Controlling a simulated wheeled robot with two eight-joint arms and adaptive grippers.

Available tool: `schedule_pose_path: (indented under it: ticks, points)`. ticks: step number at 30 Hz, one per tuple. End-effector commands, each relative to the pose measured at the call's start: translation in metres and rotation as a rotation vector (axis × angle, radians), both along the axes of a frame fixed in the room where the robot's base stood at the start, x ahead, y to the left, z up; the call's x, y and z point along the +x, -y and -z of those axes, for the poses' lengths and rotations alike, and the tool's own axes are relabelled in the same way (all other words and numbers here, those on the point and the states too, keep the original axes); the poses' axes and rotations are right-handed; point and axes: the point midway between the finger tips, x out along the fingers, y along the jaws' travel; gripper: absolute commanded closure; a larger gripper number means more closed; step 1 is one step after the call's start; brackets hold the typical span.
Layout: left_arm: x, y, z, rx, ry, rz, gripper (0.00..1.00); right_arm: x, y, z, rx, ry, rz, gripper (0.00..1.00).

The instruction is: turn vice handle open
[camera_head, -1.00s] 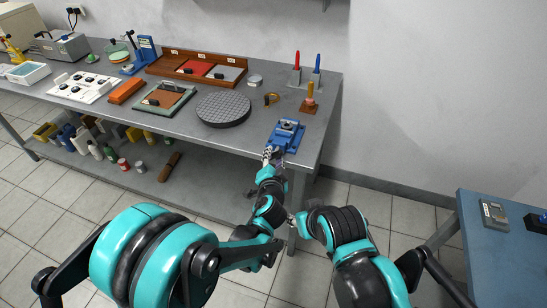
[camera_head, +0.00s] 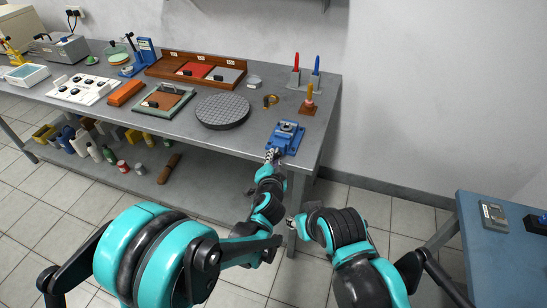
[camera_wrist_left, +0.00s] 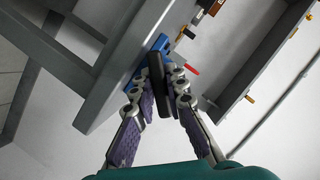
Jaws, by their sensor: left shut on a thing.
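The blue vice (camera_head: 288,133) sits at the front right corner of the grey workbench, with a grey block or part in its top. Its blue body shows in the left wrist view (camera_wrist_left: 140,73), partly behind the handle. My left gripper (camera_head: 272,154) is at the front side of the vice. In the left wrist view my left gripper (camera_wrist_left: 162,88) is shut with its fingers on either side of the dark vice handle (camera_wrist_left: 156,72). The handle is hidden in the head view. My right gripper (camera_head: 291,220) is low beside the bench leg, its fingers too small to judge.
A blue table (camera_head: 490,250) is at the right. Floor lies between.

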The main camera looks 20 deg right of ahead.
Motion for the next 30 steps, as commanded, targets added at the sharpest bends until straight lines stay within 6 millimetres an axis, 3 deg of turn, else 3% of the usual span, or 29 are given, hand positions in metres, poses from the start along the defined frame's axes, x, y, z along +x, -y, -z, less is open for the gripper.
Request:
schedule_pose_path:
  ticks: [30]
  points:
    - [0.0009, -0.0017, 0.0003, -0.719, -0.484, -0.002, 1.0, 0.0, 0.0, -0.0048, 0.0, 0.0, 0.0, 0.61]
